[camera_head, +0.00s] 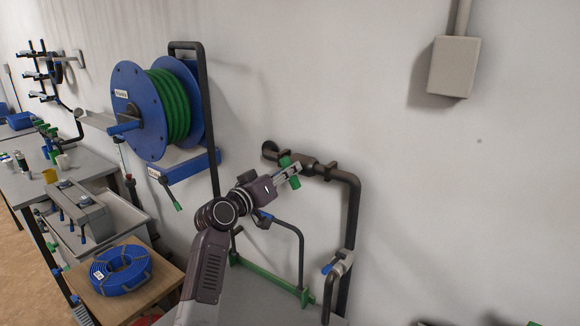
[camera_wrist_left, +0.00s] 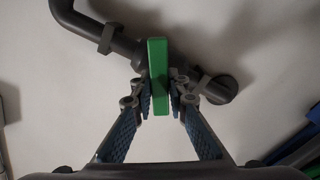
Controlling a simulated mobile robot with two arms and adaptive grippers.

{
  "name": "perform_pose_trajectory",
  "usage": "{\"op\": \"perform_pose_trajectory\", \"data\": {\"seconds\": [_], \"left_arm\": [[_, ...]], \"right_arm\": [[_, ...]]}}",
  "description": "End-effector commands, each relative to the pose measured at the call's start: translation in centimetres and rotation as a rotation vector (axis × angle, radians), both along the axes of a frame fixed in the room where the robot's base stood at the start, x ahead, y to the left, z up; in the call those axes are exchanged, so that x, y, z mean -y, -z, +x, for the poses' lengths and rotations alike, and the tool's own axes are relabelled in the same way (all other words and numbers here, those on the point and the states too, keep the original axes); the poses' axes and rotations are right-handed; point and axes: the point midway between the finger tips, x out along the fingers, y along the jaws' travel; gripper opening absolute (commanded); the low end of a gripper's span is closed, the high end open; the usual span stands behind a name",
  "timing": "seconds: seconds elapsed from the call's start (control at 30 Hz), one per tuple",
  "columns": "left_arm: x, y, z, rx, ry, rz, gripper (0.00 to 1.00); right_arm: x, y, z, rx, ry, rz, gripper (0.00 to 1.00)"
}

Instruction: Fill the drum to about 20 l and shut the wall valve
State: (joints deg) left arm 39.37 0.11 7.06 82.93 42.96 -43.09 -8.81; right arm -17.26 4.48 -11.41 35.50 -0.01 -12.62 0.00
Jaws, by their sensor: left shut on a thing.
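The wall valve is on a dark pipe (camera_head: 347,178) fixed to the wall, with a green handle (camera_head: 288,163). My left gripper (camera_head: 291,170) is at the valve and shut on the green handle. In the left wrist view the handle (camera_wrist_left: 158,76) stands upright in the picture between the two fingers of my left gripper (camera_wrist_left: 160,100), in front of the pipe (camera_wrist_left: 118,42). I cannot make out the drum or its water level. My right gripper is in neither view.
A blue reel (camera_head: 135,108) with green hose hangs on the wall at left. A coiled blue hose (camera_head: 121,270) lies on a wooden surface (camera_head: 165,283). A grey box (camera_head: 453,66) is on the wall at upper right. The wall right of the pipe is mostly bare.

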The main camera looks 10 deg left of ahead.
Motion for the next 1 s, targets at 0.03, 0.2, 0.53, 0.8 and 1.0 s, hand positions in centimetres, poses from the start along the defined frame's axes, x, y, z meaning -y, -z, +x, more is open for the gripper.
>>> {"op": "perform_pose_trajectory", "data": {"seconds": [0.03,0.2,0.53,0.8,1.0], "left_arm": [[-0.1,-0.1,0.0,-0.020,-0.001,-0.042,0.00],[-0.2,-0.1,0.1,-0.078,0.000,-0.187,0.00],[-0.3,0.2,0.1,-0.169,-0.001,-0.408,0.00],[-0.3,0.4,0.1,-0.207,-0.001,-0.504,0.00],[-0.4,0.4,0.1,-0.217,-0.001,-0.527,0.00]], "right_arm": [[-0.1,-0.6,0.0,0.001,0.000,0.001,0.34],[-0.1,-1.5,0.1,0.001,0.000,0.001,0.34],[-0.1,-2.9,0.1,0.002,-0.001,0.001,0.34],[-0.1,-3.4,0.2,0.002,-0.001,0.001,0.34],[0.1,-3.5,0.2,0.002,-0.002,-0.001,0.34]]}}
